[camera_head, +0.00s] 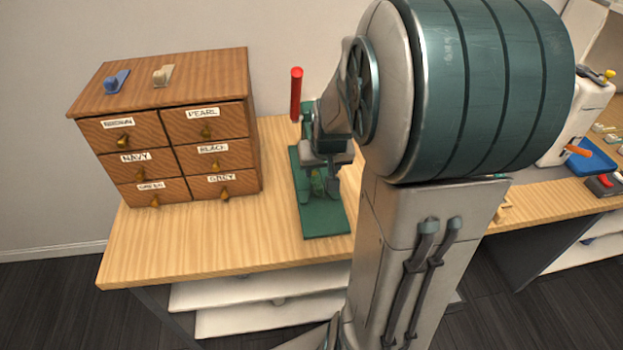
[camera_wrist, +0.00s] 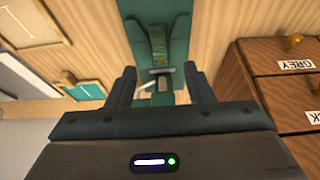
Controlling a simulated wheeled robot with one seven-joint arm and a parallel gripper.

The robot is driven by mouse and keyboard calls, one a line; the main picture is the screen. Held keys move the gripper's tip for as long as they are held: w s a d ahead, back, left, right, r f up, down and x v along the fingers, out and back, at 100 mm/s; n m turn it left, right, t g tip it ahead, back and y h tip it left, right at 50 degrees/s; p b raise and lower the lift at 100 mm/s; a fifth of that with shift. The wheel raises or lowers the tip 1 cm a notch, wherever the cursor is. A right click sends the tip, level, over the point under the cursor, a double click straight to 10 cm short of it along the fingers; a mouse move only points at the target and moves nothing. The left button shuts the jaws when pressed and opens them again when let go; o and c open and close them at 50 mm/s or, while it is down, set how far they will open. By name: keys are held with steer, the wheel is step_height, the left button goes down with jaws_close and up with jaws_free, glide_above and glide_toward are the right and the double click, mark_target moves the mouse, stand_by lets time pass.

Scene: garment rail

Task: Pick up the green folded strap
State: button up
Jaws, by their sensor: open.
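A wooden cabinet (camera_head: 257,130) with labelled drawers stands left of the mat; a blue and a beige item lie on top. A red upright cylinder (camera_head: 296,95) rises behind the mat. A blue tray (camera_head: 597,160) is far right. The table's front left is clear.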

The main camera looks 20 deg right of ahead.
steer(key=b, duration=0.1)
glide_above(319, 188)
steer(key=s, duration=0.2)
steer(key=f, duration=0.5)
steer(key=shift+a+f, duration=0.25)
steer(key=shift+a, duration=0.15)
steer(key=x, duration=0.1)
steer(key=b+x, duration=0.1)
steer(key=x, duration=0.2)
steer(key=shift+s+d+f, duration=0.1)
steer(key=shift+s, duration=0.15)
steer(key=shift+w+d+f+b, duration=0.1)
steer(key=shift+w+f+b, duration=0.2)
steer(key=shift+f, duration=0.2)
jaws_close()
